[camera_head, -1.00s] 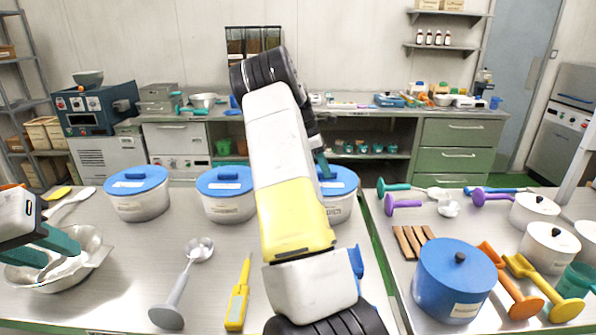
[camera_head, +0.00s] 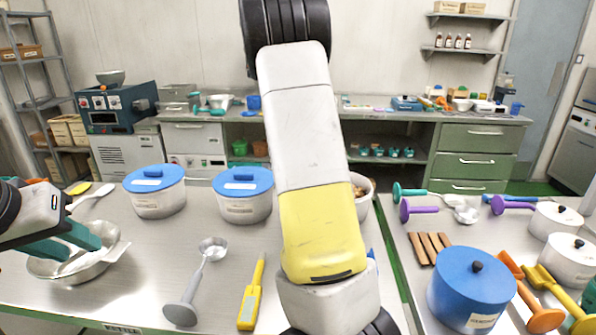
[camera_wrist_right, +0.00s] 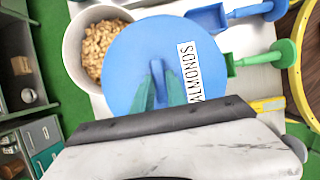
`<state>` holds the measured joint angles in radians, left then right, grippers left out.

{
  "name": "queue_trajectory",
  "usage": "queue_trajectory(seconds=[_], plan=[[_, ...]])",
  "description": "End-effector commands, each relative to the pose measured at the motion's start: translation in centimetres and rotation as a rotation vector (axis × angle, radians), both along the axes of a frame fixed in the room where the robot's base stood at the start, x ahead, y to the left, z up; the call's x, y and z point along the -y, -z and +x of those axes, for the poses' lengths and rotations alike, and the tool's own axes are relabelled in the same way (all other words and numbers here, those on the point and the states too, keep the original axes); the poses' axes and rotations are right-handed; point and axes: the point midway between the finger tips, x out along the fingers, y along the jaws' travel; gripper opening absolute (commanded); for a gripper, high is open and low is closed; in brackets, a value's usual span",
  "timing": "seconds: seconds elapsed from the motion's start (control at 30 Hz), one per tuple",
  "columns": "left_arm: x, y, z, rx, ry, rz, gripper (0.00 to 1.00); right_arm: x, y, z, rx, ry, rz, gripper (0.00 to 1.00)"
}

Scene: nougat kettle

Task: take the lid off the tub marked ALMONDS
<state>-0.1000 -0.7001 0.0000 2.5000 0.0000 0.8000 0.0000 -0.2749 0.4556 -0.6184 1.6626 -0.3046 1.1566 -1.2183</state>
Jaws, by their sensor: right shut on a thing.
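The blue round lid marked ALMONDS (camera_wrist_right: 128,55) fills the middle of the right wrist view. My right gripper (camera_wrist_right: 158,84) is shut on the lid's upright blue handle. The white tub (camera_wrist_right: 75,32) shows beside the lid, open, with nuts (camera_wrist_right: 99,48) inside. The lid overlaps part of the tub's rim in that view. In the head view the open tub (camera_head: 366,204) shows behind my right arm, which hides most of it. My right gripper is hidden there. My left gripper (camera_head: 80,247) is open, its teal fingers apart over a metal bowl (camera_head: 88,272).
Two blue-lidded white tubs (camera_head: 158,204) (camera_head: 243,208) stand left of the open one. A grey ladle (camera_head: 196,280) and a yellow tool (camera_head: 251,295) lie in front. On the right table are a blue pot (camera_head: 463,290), wooden bars (camera_head: 428,247) and coloured utensils.

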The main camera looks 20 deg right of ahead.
Motion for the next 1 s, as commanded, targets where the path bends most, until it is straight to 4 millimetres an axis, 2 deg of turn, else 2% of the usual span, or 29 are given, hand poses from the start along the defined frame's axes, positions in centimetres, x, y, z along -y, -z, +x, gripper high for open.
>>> queue_trajectory(seconds=[0.23, 0.7, 1.0], plan=[[0.0, 0.0, 0.0, 0.0, 0.0, 0.0, 0.34, -1.0, -0.6, -0.4, 0.0, -0.001, 0.0, 0.0], [0.0, 0.0, 0.0, 0.0, 0.0, 0.0, 0.34, -1.0, -2.9, -0.4, 0.001, 0.0, 0.0, 0.0], [0.0, 0.0, 0.0, 0.0, 0.0, 0.0, 0.34, -1.0, -3.1, -0.4, -0.001, -0.001, -0.001, 0.0]])
